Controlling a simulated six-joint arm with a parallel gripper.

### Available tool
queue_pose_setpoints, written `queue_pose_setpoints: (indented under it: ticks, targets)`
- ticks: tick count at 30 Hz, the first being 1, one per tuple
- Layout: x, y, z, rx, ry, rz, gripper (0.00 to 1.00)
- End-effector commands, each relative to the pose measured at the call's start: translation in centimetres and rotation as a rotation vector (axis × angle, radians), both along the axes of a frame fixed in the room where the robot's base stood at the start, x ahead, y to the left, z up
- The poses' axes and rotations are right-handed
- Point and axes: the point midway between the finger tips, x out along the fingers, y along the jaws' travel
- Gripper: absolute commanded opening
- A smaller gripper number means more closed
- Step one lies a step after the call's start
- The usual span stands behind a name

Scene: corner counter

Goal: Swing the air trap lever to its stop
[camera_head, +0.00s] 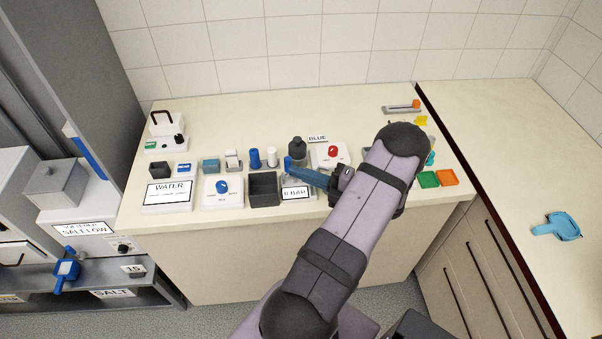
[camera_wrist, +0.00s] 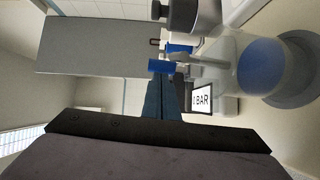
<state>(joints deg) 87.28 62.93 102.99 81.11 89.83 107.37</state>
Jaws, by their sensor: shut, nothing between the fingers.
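My gripper (camera_head: 300,173) has blue fingers. The fingers are shut and hold nothing. A dark bottle-shaped part (camera_head: 297,147) stands just behind the tips, with a small blue part (camera_head: 288,163) beside it. No label naming the air trap is readable, so I cannot tell which part is its lever. In the wrist view the shut fingers (camera_wrist: 164,92) point toward blue parts (camera_wrist: 160,66). Whether the tips touch anything is unclear.
A black open box (camera_head: 263,189) and a white plate with a blue knob (camera_head: 208,200) stand left of the tips. A red knob (camera_head: 333,151) is behind my wrist. Blue and white posts (camera_head: 255,157) stand close by.

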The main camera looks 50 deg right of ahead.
Motion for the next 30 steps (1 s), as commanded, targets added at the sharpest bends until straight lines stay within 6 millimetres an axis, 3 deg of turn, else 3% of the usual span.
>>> queue_pose_setpoints:
  ticks: [15,30]
  targets:
    - [1.1,-1.1,1.2,0.179,0.181,0.002,0.0]
    - [1.5,-1.5,1.1,0.187,0.186,0.0,0.0]
